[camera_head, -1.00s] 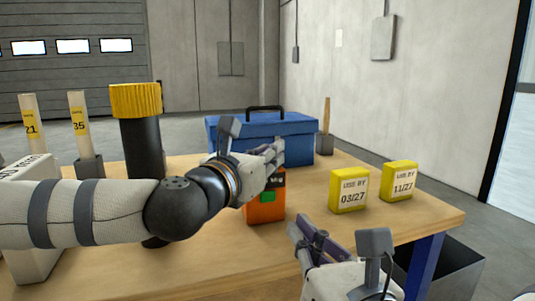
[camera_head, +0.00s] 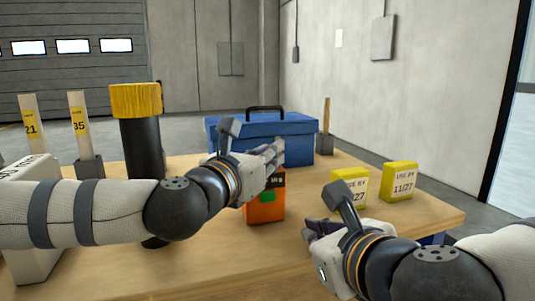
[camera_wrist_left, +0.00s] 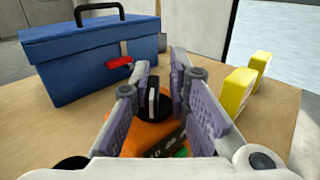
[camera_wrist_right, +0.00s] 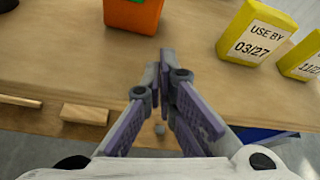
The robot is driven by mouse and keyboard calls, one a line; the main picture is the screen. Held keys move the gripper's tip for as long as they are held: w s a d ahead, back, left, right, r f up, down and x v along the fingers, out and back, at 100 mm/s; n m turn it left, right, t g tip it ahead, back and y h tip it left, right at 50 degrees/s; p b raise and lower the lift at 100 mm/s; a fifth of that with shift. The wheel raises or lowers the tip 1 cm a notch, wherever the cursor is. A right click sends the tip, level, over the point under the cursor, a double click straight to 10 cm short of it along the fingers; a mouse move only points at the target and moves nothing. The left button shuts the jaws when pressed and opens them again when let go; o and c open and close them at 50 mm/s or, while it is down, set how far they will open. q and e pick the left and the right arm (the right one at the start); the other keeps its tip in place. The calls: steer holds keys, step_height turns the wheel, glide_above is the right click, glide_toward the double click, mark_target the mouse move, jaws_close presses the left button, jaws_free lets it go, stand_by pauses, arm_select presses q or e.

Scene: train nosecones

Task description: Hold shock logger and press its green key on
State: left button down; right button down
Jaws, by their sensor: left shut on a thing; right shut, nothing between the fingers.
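The shock logger (camera_head: 265,208) is an orange box with a black upper part and a green key (camera_head: 267,196) on its front. It stands on the table, and its orange lower part shows at the top of the right wrist view (camera_wrist_right: 133,14). My left gripper (camera_head: 275,153) is shut on its top; in the left wrist view the fingers (camera_wrist_left: 162,92) close around a black piece on top of the logger. My right gripper (camera_head: 310,230) is shut and empty, in front and to the right of the logger, apart from it. It also shows in the right wrist view (camera_wrist_right: 165,80).
A blue toolbox (camera_head: 265,135) stands behind the logger. Yellow boxes (camera_head: 400,183) stand to the right. A black cylinder with a yellow cap (camera_head: 138,100) and labelled tubes (camera_head: 80,120) are at the left. The table (camera_head: 220,255) is bare in front of the logger.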

arm_select(q)
steer(key=shift+f, duration=0.1)
arm_select(e)
steer(key=s+a+r+n+g+y, duration=0.2)
steer(key=s+n+g, duration=0.2)
steer(key=g, duration=0.1)
glide_toward(265, 215)
steer(key=f, duration=0.1)
steer(key=w+a+f, duration=0.1)
steer(key=shift+w+a+f+n, duration=0.25)
steer(key=shift+f+n, duration=0.15)
stand_by(0.9)
steer(key=shift+w+a, duration=0.1)
steer(key=shift+w, duration=0.55)
stand_by(0.3)
steer(key=shift+s, duration=0.65)
